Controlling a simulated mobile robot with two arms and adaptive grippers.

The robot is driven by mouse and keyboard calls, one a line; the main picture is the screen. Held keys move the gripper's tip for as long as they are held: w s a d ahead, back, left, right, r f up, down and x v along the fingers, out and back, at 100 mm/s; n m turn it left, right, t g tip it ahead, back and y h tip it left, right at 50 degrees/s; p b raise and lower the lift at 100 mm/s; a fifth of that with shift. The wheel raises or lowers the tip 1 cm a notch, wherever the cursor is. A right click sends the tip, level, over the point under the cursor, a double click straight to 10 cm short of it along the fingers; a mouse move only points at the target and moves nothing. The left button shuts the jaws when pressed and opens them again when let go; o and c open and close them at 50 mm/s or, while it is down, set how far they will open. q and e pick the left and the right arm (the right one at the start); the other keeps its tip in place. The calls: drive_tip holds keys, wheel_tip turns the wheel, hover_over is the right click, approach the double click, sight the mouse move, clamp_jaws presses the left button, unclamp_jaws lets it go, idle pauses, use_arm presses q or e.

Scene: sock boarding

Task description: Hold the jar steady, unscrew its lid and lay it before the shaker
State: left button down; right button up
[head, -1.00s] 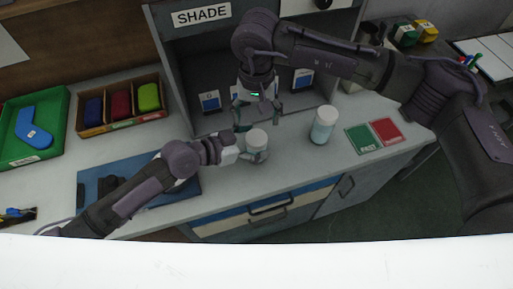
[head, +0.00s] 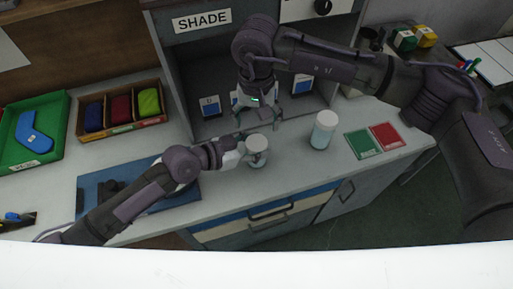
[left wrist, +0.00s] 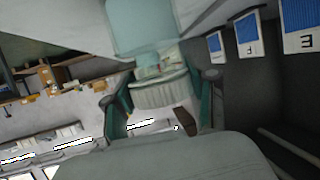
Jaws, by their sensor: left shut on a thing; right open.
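The jar (head: 257,157) stands near the counter's front edge in the head view, its white lid (head: 257,142) on top. My left gripper (head: 245,154) comes from the left and is shut on the jar's side. In the left wrist view its green fingers (left wrist: 162,103) flank a pale, ribbed thing, which I cannot clearly identify. My right gripper (head: 258,121) hangs just behind and above the lid, pointing down, fingers spread and empty, apart from the lid. The shaker (head: 322,133), pale teal with a white top, stands upright to the jar's right.
A green card (head: 363,144) and a red card (head: 386,135) lie right of the shaker. A grey booth marked SHADE (head: 202,20) with blue-and-white cards rises behind. A blue mat (head: 180,203) lies under my left arm. The counter before the shaker is clear.

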sight(257, 142)
drive_tip(key=m, duration=0.3)
drive_tip(key=shift+m, duration=0.3)
drive_tip(key=m, duration=0.3)
drive_tip(key=shift+m, duration=0.4)
drive_tip(key=m, duration=0.8)
drive_tip(key=shift+a+m, duration=0.1)
drive_tip(key=shift+m, duration=0.2)
drive_tip(key=m, duration=1.5)
drive_tip(key=shift+f, duration=4.05)
